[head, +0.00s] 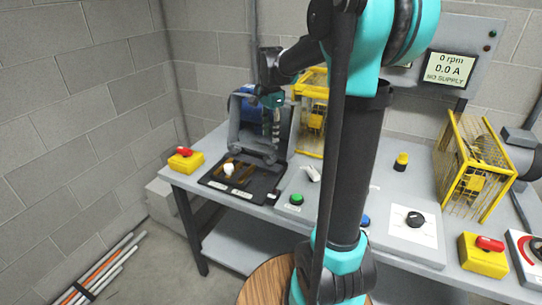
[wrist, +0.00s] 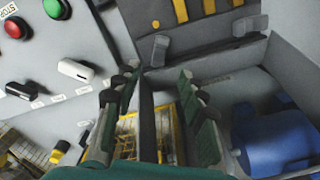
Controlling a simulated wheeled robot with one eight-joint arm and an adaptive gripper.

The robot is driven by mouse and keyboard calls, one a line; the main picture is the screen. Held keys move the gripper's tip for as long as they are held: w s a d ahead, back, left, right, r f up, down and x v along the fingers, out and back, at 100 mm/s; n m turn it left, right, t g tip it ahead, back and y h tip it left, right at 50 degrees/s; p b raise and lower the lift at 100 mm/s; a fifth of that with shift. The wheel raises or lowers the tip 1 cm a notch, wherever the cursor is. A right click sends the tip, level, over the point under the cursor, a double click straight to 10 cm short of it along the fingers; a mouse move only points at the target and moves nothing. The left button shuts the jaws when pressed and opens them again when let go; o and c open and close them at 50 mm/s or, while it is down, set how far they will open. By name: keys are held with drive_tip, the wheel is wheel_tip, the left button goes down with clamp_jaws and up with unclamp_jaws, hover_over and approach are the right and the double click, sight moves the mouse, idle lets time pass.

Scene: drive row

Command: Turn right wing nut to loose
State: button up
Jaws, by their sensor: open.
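My gripper (head: 271,135) points down in front of the grey enclosure with the blue motor, above the back edge of the black tray. In the wrist view its two dark green fingers (wrist: 160,92) stand apart with nothing held between them. Two small grey tabs sit along the tray's edge; they may be the wing nuts, but their shape is unclear. The grey tab nearer the push buttons (wrist: 160,49) lies just beyond the fingertips, apart from them. The other grey tab (wrist: 247,25) is farther right in the wrist view.
The black tray (head: 218,185) with yellow strips and a white knob (head: 228,169) lies at the bench front. The blue motor (wrist: 275,138) is beside the fingers. A green button (head: 296,199) and white lever (head: 312,172) stand right of the tray. A yellow cage (head: 312,110) stands behind.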

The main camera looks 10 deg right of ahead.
sight(271, 156)
wheel_tip(271, 156, down, 10)
drive_tip(key=shift+f, duration=0.15)
drive_tip(key=shift+c, duration=0.4)
clamp_jaws()
